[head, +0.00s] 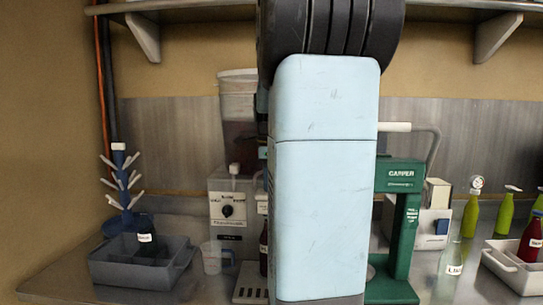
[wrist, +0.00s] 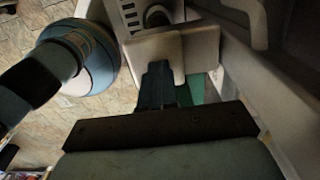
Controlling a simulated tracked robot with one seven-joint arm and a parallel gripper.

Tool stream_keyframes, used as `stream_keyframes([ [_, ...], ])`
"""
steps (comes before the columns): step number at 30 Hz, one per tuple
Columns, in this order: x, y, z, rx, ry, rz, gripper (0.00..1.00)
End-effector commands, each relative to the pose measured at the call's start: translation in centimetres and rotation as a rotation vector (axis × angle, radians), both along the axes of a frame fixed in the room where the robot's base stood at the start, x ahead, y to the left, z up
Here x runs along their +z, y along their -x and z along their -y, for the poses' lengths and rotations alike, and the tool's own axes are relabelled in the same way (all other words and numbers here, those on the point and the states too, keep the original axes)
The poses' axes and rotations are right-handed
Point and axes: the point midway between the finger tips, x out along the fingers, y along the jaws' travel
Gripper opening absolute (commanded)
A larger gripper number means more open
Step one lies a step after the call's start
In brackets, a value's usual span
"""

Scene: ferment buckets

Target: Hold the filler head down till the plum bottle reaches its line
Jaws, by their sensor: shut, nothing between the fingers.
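My arm fills the middle of the head view and hides my gripper there. In the wrist view my gripper (wrist: 158,72) is shut and empty, its fingertips at a pale block-like part (wrist: 190,48). I cannot tell whether they touch or press it. The filler (head: 228,208) stands left of my arm, with a dial and a tank of dark liquid (head: 239,130) above it. A dark red bottle (head: 264,247), perhaps the plum one, stands upright over the drip tray (head: 248,291), partly hidden by my arm. Its fill line and level cannot be made out.
A grey crate (head: 115,272) with a dark bottle (head: 147,238) and a blue bottle tree (head: 122,180) are on the left. A clear cup (head: 211,257) stands beside the filler. The green capper (head: 402,220) is right of my arm. Several bottles and a pale crate (head: 515,270) are far right.

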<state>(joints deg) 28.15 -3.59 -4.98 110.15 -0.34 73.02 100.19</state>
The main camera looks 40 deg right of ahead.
Motion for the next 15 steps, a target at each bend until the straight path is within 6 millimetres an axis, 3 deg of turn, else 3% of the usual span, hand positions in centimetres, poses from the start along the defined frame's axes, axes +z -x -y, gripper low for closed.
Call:
stream_keyframes([
  [1,-0.6,0.1,-0.3,0.003,-0.012,-0.015,0.0],
  [5,0.7,0.1,-0.3,0.003,-0.01,-0.01,0.0],
  [15,7.6,0.1,0.0,0.001,0.0,0.003,0.0],
])
